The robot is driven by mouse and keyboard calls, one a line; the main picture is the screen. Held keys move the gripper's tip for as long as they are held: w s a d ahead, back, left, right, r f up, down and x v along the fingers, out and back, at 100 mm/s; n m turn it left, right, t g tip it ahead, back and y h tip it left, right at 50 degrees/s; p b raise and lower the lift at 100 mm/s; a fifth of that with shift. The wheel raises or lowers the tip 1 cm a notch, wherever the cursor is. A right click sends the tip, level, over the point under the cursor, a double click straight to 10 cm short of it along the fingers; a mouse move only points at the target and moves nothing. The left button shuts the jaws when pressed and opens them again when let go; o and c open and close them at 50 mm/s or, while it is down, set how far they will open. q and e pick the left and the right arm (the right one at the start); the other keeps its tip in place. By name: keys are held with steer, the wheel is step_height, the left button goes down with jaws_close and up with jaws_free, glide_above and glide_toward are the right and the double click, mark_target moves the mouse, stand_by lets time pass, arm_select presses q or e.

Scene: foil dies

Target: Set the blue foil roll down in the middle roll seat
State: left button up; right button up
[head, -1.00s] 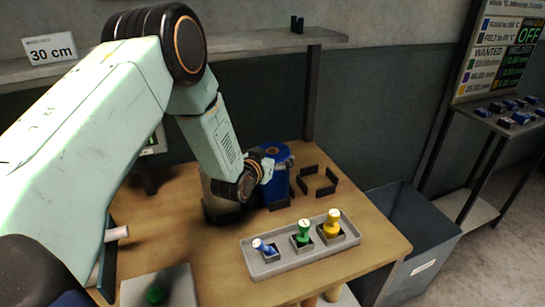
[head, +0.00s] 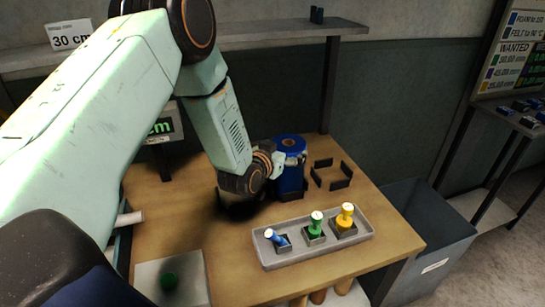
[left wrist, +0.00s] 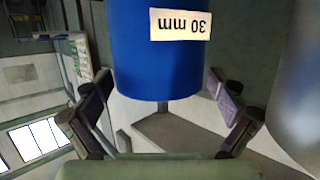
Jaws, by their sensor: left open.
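The blue foil roll (head: 291,172) stands upright at the back of the wooden table, between the left seat area and the empty right seat (head: 331,174). Dark seat pieces show at its foot, so it appears to be in the middle seat; the arm hides part of the base. My left gripper (head: 275,165) is at the roll's upper left side. In the left wrist view, the open fingers (left wrist: 162,98) are on either side of the blue roll (left wrist: 155,65), with gaps showing. Its label reads 30 mm, upside down. My right gripper is not in view.
A grey cylinder (left wrist: 297,90) stands close at the right in the left wrist view. A grey tray (head: 330,249) with blue, green and yellow stamp-like dies lies in front. A grey bin (head: 430,235) is right of the table (head: 385,222). A shelf (head: 260,36) runs behind.

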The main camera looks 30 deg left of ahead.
arm_select(q)
steer(key=v, duration=0.9)
steer(key=shift+s, duration=0.15)
steer(key=shift+r, duration=0.1)
steer(key=x, duration=1.2)
steer(key=shift+f, duration=0.25)
steer(key=shift+r, duration=0.2)
steer(key=shift+s, duration=0.1)
